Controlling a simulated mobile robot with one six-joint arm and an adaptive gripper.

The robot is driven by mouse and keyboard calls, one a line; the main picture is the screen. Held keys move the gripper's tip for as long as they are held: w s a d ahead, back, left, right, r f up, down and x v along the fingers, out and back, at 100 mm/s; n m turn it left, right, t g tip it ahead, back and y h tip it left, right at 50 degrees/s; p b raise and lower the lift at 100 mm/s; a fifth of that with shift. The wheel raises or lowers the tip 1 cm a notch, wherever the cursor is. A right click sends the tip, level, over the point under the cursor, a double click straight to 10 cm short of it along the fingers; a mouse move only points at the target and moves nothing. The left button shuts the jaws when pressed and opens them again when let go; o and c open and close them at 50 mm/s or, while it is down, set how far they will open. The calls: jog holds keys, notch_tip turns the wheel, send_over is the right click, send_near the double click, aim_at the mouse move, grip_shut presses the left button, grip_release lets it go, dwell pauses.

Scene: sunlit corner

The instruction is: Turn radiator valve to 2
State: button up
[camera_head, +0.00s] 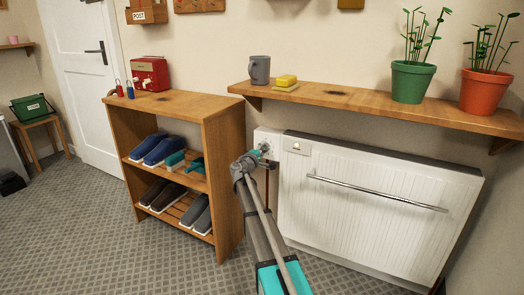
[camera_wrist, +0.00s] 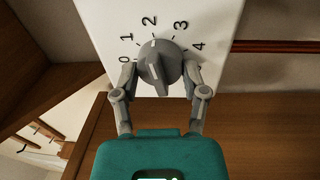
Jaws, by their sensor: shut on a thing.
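My gripper (camera_wrist: 162,80) is shut on the knob, one grey finger on each side. In the head view my gripper (camera_head: 262,155) reaches the white valve box at the radiator's left end and hides most of the knob. The white radiator (camera_head: 360,200) stands against the wall.
A wooden shelf (camera_head: 385,107) sits just above the radiator, with a grey mug (camera_head: 259,70), a yellow sponge (camera_head: 286,81) and two potted plants. A wooden shoe rack (camera_head: 224,150) stands close left of my arm. The carpet in front is clear.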

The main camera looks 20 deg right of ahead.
jog(key=shift+d, duration=0.2)
jog(key=o, duration=0.9)
jog(key=shift+o, duration=1.3)
jog(key=shift+a, duration=0.1)
jog(key=shift+s, duration=0.1)
